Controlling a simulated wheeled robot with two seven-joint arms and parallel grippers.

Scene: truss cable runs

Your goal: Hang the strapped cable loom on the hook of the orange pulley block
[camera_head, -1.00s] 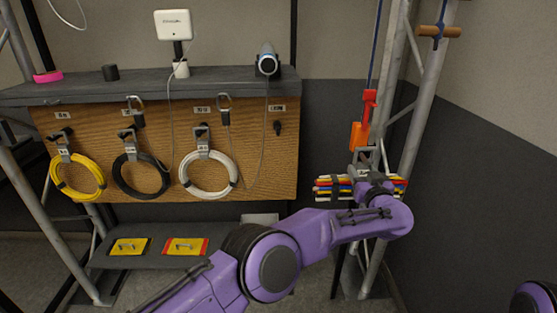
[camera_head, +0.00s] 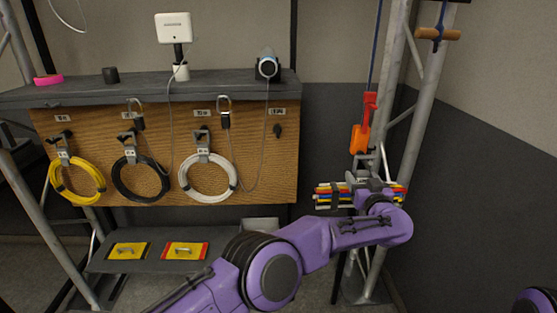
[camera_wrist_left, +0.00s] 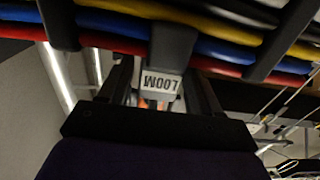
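The cable loom (camera_head: 327,196) is a flat bundle of red, yellow, blue, white and black cables with dark straps. It lies level in front of the truss, just below the orange pulley block (camera_head: 360,139), which hangs under a red piece on a blue rope. My left gripper (camera_head: 366,181) is at the loom's middle. In the left wrist view its two fingers (camera_wrist_left: 163,88) stand either side of the tag reading LOOM and appear closed on the strapped loom (camera_wrist_left: 215,48). The block's hook is hard to make out behind the gripper; I cannot tell whether the loom touches it. My right gripper is out of view.
Grey truss tubes (camera_head: 408,150) stand right behind the loom. To the left, a wooden panel (camera_head: 258,155) carries yellow, black and white cable coils on hooks, under a dark shelf (camera_head: 220,82). A wooden-handled rope (camera_head: 438,33) hangs at upper right.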

